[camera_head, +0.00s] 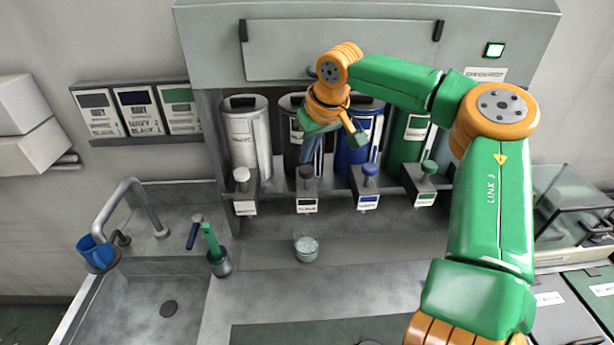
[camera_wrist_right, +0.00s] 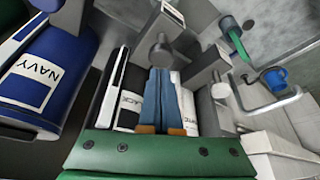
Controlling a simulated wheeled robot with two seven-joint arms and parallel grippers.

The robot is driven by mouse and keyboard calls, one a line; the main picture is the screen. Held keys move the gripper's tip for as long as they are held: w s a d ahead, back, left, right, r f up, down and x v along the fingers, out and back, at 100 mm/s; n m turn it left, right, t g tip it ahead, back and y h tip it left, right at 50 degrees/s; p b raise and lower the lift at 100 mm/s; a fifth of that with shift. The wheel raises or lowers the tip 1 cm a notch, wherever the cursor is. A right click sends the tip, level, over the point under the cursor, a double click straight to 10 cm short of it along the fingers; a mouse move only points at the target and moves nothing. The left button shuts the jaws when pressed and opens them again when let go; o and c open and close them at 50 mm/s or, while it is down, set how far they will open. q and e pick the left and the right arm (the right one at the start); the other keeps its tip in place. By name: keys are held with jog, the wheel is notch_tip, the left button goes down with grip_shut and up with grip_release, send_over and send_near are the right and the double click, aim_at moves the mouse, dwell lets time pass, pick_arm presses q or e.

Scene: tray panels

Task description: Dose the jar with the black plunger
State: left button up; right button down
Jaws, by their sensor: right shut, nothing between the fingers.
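The black plunger (camera_head: 306,172) stands at the front of the dispenser's second station, below the black canister (camera_head: 293,140). The jar (camera_head: 306,249), a small clear vessel with pale contents, stands on the counter below that station. My right gripper (camera_head: 308,160) is shut and empty, with its blue-grey fingers pointing down close above the black plunger; I cannot tell whether they touch it. In the right wrist view the shut fingers (camera_wrist_right: 167,72) point toward the plunger's knob (camera_wrist_right: 161,53), with the black-labelled canister (camera_wrist_right: 130,103) beside them. My left gripper is not in view.
A cup with a green-handled tool (camera_head: 220,265) stands left of the jar. A sink (camera_head: 150,305) and blue mug (camera_head: 97,253) are at left; a glass-sided box (camera_head: 570,210) is at right.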

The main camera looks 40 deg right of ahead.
aim_at(307, 170)
dwell(0.6)
jog(key=shift+s+f+b, duration=0.1)
jog(key=shift+f+b, duration=0.7)
jog(key=shift+f, duration=1.3)
jog(key=shift+r, duration=0.1)
notch_tip(307, 170, up, 2)
jog(key=p, duration=0.3)
jog(key=shift+r, duration=0.95)
jog(key=shift+r, duration=0.1)
